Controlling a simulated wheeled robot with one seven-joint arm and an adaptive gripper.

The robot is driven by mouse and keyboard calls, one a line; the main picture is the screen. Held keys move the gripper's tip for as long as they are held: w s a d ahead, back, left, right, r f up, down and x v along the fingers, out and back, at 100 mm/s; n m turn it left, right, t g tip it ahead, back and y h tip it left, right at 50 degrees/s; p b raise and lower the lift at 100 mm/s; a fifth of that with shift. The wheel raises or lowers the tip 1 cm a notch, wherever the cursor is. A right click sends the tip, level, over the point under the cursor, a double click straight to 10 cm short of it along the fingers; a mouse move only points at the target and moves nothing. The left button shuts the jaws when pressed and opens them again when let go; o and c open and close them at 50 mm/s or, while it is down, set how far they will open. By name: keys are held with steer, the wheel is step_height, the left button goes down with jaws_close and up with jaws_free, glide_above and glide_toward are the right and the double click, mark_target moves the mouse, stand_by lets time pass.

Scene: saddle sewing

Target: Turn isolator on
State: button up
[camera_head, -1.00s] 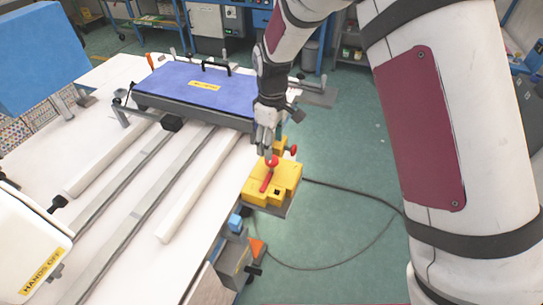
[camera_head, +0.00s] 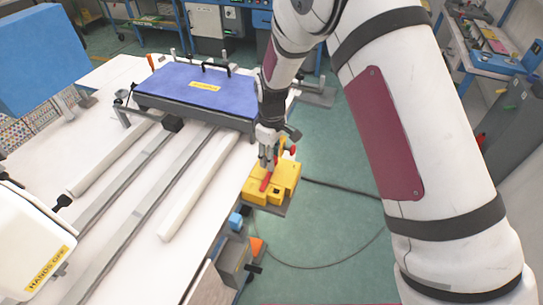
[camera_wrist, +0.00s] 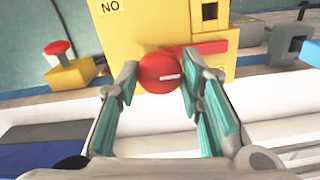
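The isolator is a yellow box (camera_head: 284,186) at the right edge of the white table, with a red lever (camera_head: 266,182) on its top. In the wrist view the yellow box (camera_wrist: 160,25) fills the upper middle. The lever's round red knob (camera_wrist: 158,73) faces the camera, and a red arm (camera_wrist: 205,48) runs to its right. My gripper (camera_head: 268,165) is right over the lever. In the wrist view my gripper (camera_wrist: 157,75) is open, with a finger on each side of the knob. A small gap shows at the left finger; contact at the right finger is unclear.
A red mushroom button on a yellow base (camera_wrist: 65,62) stands beside the isolator. A blue-topped platform (camera_head: 195,88) and long rails (camera_head: 150,175) lie on the table to the left. A dark cable (camera_head: 340,188) crosses the green floor.

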steer(key=shift+n, duration=0.3)
jaws_close()
steer(key=n+b, duration=0.2)
steer(key=n, duration=0.1)
steer(key=shift+w, duration=0.1)
steer(key=n+b, duration=0.2)
steer(key=n, duration=0.3)
steer(key=shift+b, duration=0.35)
steer(key=n+b, duration=0.1)
steer(key=n, duration=0.3)
steer(key=n+b, duration=0.1)
steer(key=n, duration=0.4)
steer(key=shift+n, duration=0.3)
steer(key=o, duration=1.3)
jaws_free()
